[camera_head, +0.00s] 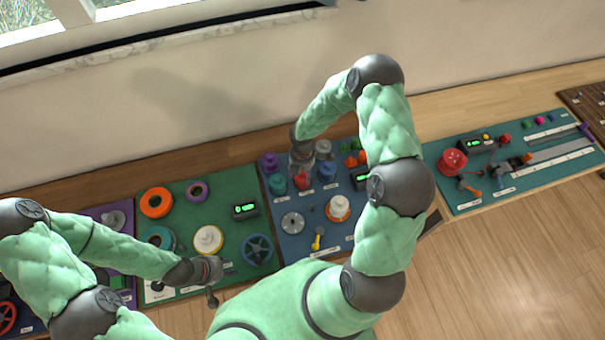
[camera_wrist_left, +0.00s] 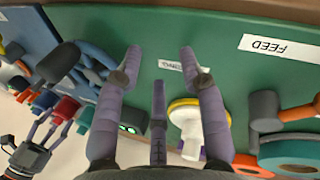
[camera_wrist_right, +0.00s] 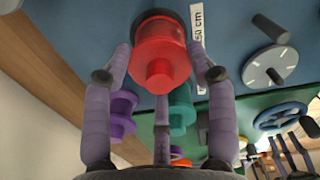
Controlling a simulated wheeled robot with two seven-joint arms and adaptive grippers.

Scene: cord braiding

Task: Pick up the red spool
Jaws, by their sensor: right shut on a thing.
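The red spool (camera_head: 302,181) stands among other spools at the back of the blue board. My right gripper (camera_head: 302,163) reaches down over it. In the right wrist view the red spool (camera_wrist_right: 158,60) sits between the fingers of the right gripper (camera_wrist_right: 160,55), which are shut around it. It seems to be still at board level; I cannot tell whether it touches the board. My left gripper (camera_head: 212,285) is over the front edge of the green board. In the left wrist view the left gripper (camera_wrist_left: 160,60) is open and empty.
Teal (camera_head: 278,183), blue (camera_head: 327,172), purple (camera_head: 270,161) and grey (camera_head: 323,147) spools stand close around the red one. A yellow-rimmed white spool (camera_head: 208,239) is near my left gripper.

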